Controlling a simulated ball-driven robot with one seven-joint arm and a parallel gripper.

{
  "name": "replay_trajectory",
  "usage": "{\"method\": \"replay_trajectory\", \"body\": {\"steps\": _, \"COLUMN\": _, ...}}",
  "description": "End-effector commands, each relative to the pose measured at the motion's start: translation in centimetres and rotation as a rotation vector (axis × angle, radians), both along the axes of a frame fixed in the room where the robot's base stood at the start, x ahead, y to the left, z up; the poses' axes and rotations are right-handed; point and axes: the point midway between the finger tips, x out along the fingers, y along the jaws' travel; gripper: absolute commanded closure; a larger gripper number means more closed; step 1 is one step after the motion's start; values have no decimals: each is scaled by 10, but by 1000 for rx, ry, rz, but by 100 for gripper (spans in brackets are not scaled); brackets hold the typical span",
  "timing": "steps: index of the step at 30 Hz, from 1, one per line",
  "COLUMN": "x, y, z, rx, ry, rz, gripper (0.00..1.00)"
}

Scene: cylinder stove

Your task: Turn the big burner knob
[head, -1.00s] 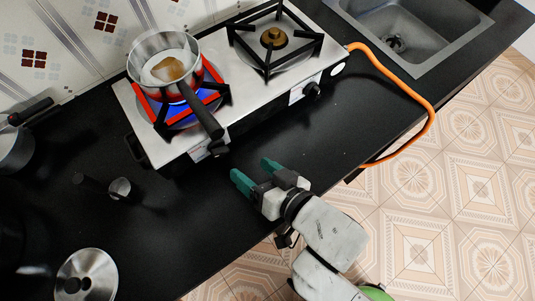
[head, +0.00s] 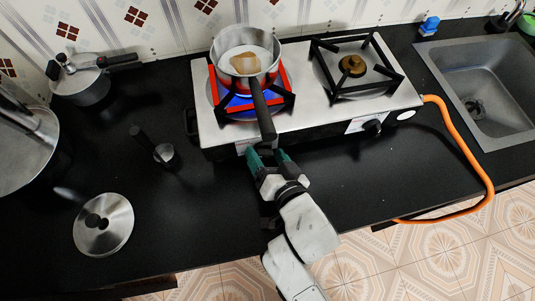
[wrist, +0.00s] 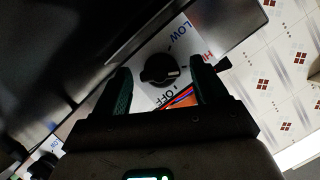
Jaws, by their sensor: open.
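The stove (head: 300,122) has a black knob (wrist: 160,70) on its white front panel, marked LOW, HI and OFF, below the lit left burner (head: 228,108). In the head view this knob is hidden behind the pan handle and my gripper. My gripper (head: 267,157) is open just in front of the stove's front face. In the wrist view the knob shows between the two green fingers, with a gap on each side. A second knob (head: 373,127) sits below the unlit right burner (head: 352,66).
A saucepan (head: 246,62) stands on the lit burner, its black handle (head: 263,112) reaching out over my gripper. An orange hose (head: 466,150) runs from the stove's right side. A lid (head: 104,224), a small cup (head: 165,155) and pots stand at the left.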

Motion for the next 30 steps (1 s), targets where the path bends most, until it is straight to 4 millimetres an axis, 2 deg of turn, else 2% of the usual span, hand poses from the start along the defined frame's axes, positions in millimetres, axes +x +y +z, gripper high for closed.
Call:
{"method": "replay_trajectory", "body": {"steps": 9, "x": 2, "y": 1, "z": -1, "rx": 0, "ry": 0, "rz": 0, "gripper": 29}}
{"method": "replay_trajectory", "body": {"steps": 26, "x": 2, "y": 1, "z": -1, "rx": 0, "ry": 0, "rz": -1, "gripper": 82}}
{"method": "replay_trajectory", "body": {"steps": 30, "x": 2, "y": 1, "z": -1, "rx": -3, "ry": -1, "rz": -1, "gripper": 84}}
